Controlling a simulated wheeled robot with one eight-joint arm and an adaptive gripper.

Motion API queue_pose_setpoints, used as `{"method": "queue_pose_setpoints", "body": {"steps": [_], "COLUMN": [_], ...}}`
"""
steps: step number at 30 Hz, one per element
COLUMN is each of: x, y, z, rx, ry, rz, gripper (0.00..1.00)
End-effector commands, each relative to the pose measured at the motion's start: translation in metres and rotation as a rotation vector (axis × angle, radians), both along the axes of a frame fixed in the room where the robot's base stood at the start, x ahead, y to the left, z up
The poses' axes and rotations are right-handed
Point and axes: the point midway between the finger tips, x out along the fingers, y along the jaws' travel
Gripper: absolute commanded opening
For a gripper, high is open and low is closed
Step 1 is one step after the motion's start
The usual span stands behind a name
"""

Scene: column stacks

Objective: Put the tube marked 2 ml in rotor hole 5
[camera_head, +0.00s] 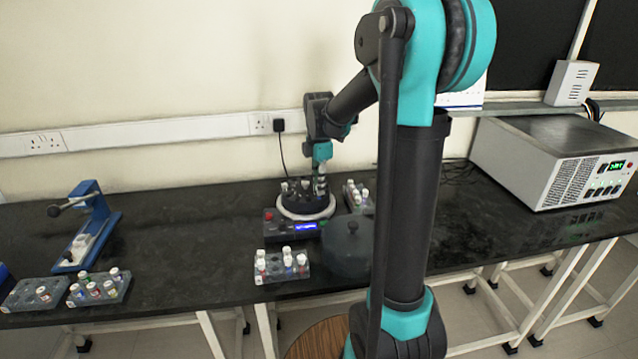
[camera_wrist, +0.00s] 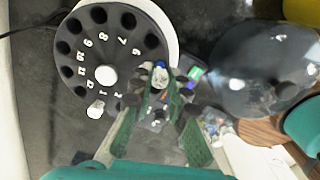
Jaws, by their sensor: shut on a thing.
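My gripper (camera_head: 321,172) is low over the right side of the dark centrifuge rotor (camera_head: 294,206). In the wrist view the fingers (camera_wrist: 163,85) are shut on a small tube (camera_wrist: 160,78) with pale and blue parts. Its marking is too small to read. The rotor (camera_wrist: 75,50) shows a ring of holes with white numbers and a white centre knob (camera_wrist: 106,75). The held tube is by the rotor's edge; I cannot tell whether it is in a hole. A white-capped tube (camera_wrist: 96,109) stands at another hole. Hole 5 cannot be made out clearly.
A dark domed lid (camera_head: 348,248) lies right of the front rack (camera_head: 278,275) of capped tubes. Another rack (camera_head: 358,198) is right of the rotor. More racks (camera_head: 98,290) and a blue press (camera_head: 88,225) stand left. A power unit (camera_head: 555,160) is far right.

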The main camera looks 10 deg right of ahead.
Motion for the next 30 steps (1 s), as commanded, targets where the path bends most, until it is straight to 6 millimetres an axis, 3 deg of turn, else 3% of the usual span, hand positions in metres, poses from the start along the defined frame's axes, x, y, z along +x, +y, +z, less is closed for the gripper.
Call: {"method": "queue_pose_setpoints", "body": {"steps": [22,23,27,30], "x": [0.0,0.0,0.0,0.0], "y": [0.0,0.0,0.0,0.0], "z": [-0.014,-0.014,-0.014,-0.014], "rx": [0.0,0.0,0.0,0.0], "ry": [0.0,0.0,0.0,0.0], "rz": [0.0,0.0,0.0,0.0], "gripper": [0.07,0.16,0.34,0.39]}}
